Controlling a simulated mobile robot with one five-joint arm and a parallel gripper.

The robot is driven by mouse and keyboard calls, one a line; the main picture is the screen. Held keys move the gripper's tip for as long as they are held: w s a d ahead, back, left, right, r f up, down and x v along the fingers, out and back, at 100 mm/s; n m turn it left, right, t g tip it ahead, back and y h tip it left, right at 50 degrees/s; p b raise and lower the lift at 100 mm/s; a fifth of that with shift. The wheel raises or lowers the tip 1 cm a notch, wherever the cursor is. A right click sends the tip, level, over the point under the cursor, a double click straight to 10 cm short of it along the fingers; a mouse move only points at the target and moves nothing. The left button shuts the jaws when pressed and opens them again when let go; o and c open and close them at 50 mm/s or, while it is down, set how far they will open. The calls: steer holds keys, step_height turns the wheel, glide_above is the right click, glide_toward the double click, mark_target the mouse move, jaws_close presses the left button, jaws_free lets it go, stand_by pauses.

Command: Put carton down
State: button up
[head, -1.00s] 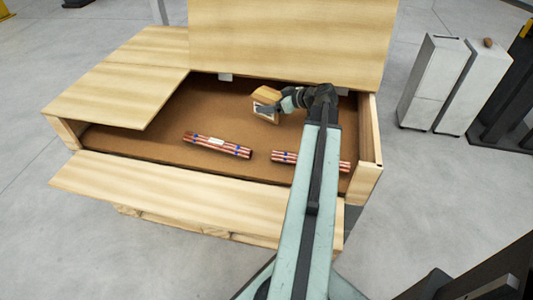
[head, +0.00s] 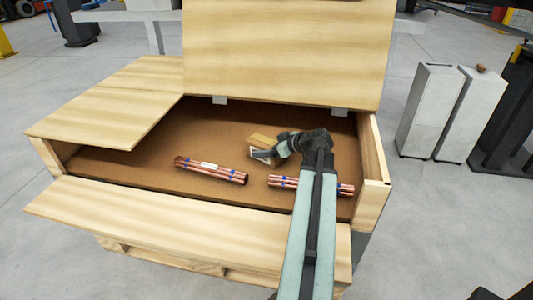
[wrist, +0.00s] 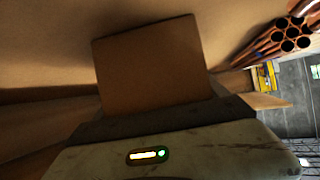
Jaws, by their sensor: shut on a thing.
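A small brown carton (head: 260,142) is in the wooden crate (head: 376,160), towards its back right part. My gripper (head: 262,154) is shut on it. In the wrist view the carton (wrist: 150,66) fills the middle, just beyond my gripper's body. The carton is low, at or close to the brown crate floor (head: 140,165); I cannot tell whether it touches. My arm hides part of the crate's right side.
Two bundles of copper tubes lie on the crate floor, one left of centre (head: 210,170) and one at the right (head: 285,182), partly behind my arm. The crate's lid panel (head: 290,50) stands raised at the back. The left floor is bare.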

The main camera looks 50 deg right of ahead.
steer(key=shift+f, duration=0.1)
steer(key=o, duration=1.6)
steer(key=shift+o, duration=0.2)
steer(key=shift+s+r, duration=0.15)
steer(key=shift+r, duration=0.3)
steer(key=p+v, duration=0.5)
steer(key=v, duration=0.6)
steer(key=shift+s+p, duration=0.35)
steer(key=shift+p, duration=0.05)
